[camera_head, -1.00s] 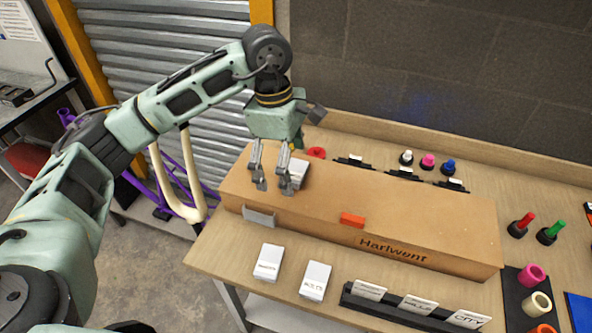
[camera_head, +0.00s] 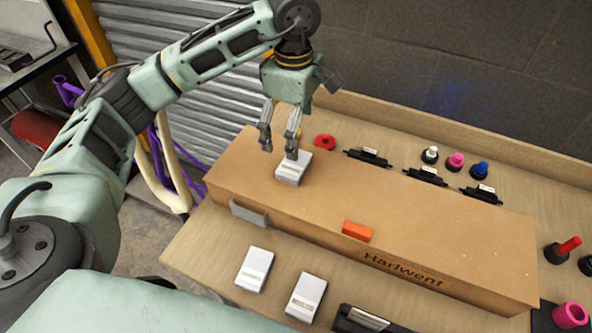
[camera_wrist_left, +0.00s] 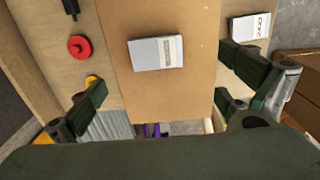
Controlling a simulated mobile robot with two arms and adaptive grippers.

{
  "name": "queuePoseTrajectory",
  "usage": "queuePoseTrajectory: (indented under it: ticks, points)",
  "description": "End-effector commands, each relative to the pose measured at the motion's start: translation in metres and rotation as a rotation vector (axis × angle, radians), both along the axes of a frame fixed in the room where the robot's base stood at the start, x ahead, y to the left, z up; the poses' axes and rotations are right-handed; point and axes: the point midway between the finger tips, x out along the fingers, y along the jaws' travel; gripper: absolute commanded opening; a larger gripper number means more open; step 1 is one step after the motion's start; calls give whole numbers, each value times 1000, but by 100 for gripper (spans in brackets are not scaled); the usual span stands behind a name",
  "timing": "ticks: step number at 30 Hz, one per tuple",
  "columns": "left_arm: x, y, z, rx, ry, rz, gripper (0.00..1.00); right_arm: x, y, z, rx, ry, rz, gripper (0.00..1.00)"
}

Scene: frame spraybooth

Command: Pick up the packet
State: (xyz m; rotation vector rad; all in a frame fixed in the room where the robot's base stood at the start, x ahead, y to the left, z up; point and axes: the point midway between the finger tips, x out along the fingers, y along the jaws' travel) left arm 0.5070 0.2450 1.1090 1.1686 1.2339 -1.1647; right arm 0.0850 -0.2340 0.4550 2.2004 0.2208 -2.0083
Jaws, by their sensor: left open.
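A white packet (camera_head: 293,168) with a printed label lies flat on top of the long brown box, near its left end. My left gripper (camera_head: 279,143) is open and empty just above and behind this packet, with one fingertip overlapping its far edge in the head view. In the left wrist view the packet (camera_wrist_left: 156,53) lies between the spread fingers of my left gripper (camera_wrist_left: 160,82), beyond the tips. Whether a finger touches it cannot be told. Two similar white packets, a left one (camera_head: 255,269) and a right one (camera_head: 306,296), lie on the table. My right gripper is not in view.
The brown box (camera_head: 440,228) marked "Harlwent" spans the wooden table (camera_head: 200,240), with an orange block (camera_head: 357,231) and a grey clip (camera_head: 249,213) at its front edge. Behind it stand a red knob (camera_head: 325,142), black holders and coloured pegs. A shutter is at the back left.

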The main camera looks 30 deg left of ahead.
Motion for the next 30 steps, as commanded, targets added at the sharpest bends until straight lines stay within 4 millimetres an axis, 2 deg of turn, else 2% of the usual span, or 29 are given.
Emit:
queuePoseTrajectory:
  ticks: [1, 3, 8, 16, 23, 27, 30]
  points:
    - [0, 0, -12, 0, 0, 0, 96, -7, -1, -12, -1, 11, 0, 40]
    - [0, 0, -19, 0, 0, 0, 96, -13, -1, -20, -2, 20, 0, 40]
    - [0, 0, -31, 0, 0, 0, 96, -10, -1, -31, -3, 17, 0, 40]
    - [0, 1, -54, 0, 3, 1, 96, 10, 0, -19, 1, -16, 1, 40]
    - [2, 5, -83, 1, 6, 3, 96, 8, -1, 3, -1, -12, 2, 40]
    - [3, 4, -102, 0, 2, 0, 96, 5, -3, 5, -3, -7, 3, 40]
    - [3, 5, -107, 0, 1, 0, 96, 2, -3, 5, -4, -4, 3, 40]
